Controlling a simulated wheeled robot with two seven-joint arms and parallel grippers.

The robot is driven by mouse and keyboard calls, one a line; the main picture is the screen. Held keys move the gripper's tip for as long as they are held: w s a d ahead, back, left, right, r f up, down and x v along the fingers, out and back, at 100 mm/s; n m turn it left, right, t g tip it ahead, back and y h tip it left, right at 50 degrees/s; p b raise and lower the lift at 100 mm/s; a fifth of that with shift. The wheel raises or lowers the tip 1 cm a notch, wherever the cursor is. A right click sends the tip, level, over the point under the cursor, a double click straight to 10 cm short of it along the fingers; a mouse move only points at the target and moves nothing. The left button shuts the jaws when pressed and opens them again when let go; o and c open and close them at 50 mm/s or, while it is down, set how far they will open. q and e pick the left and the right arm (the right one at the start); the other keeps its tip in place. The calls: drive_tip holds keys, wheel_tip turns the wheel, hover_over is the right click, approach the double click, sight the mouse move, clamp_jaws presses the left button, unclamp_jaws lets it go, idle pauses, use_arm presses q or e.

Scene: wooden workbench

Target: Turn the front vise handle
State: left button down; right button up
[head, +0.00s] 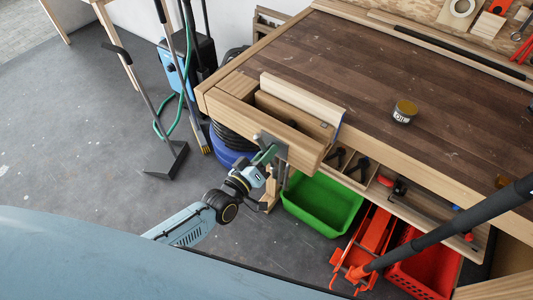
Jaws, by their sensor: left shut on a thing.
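The front vise (292,137) is a wooden jaw block on the near left corner of the workbench (330,60). Its grey metal handle (269,141) is on the front face of the jaw. My left gripper (265,158) reaches up to it from below left and is shut on the handle. The fingers and wrist cover part of the handle, so its full length and tilt are hard to tell. A gap shows between the vise jaw and the wooden block behind it. My right gripper is out of view.
A small jar (404,111) stands on the bench top. Below the bench are a green bin (322,203), a red crate (420,271) and a red jack (368,240) with a long dark bar. A broom (166,160) and a blue machine (180,67) stand left of the bench.

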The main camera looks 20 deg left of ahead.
use_arm(q)
drive_tip(key=shift+n, duration=1.1)
drive_tip(key=c, duration=1.2)
unclamp_jaws()
drive_tip(key=shift+s, duration=0.1)
drive_tip(key=v, duration=1.3)
drive_tip(key=shift+p, duration=0.3)
drive_tip(key=shift+s, duration=0.15)
